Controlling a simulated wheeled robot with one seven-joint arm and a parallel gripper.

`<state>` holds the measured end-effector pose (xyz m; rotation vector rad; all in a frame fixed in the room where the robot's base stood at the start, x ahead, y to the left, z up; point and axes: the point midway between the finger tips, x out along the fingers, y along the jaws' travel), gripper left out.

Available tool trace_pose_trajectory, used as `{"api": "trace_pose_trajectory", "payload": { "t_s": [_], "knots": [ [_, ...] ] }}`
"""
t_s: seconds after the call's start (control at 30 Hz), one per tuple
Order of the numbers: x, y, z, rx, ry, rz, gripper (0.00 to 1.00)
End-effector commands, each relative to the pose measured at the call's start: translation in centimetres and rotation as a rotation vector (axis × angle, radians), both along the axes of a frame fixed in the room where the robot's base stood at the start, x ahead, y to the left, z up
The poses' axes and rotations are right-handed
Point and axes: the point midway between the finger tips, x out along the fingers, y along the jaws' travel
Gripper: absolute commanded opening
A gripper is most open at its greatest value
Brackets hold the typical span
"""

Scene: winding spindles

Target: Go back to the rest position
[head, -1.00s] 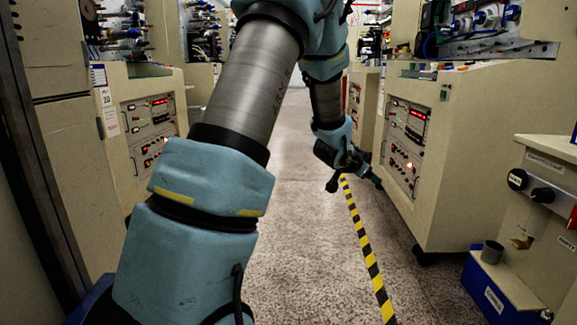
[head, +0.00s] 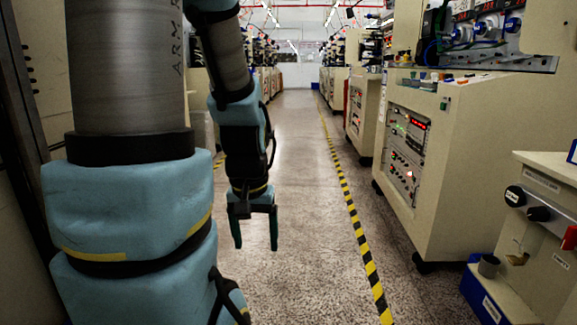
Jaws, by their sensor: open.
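My gripper (head: 255,232) hangs from the end of my arm and points down over the aisle floor. Its two dark fingers are apart and nothing is between them. It is left of the yellow and black floor stripe (head: 352,215) and clear of the machines. The large arm links fill the left part of the head view and hide most of what stands there.
A cream winding machine (head: 460,170) with a lit control panel stands at the right. The speckled aisle floor (head: 292,125) is clear towards the back wall.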

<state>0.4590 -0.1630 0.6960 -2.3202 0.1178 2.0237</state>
Motion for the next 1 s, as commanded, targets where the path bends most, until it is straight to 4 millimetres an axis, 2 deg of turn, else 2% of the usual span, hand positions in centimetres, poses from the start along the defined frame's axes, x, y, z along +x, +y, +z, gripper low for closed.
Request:
{"api": "trace_pose_trajectory", "payload": {
  "t_s": [0.03, 0.6, 0.7, 0.8, 1.0],
  "knots": [
    [0.0, 0.0, 2.5, 0.000, -0.001, -0.001, 0.79],
    [0.1, 0.0, 20.1, 0.001, -0.002, -0.002, 0.79],
    [0.1, 0.0, 22.3, 0.001, -0.002, -0.003, 0.79],
    [0.1, 0.0, 23.6, 0.001, -0.002, -0.003, 0.79],
    [0.1, 0.0, 24.2, 0.001, -0.002, -0.003, 0.79]
  ]
}}
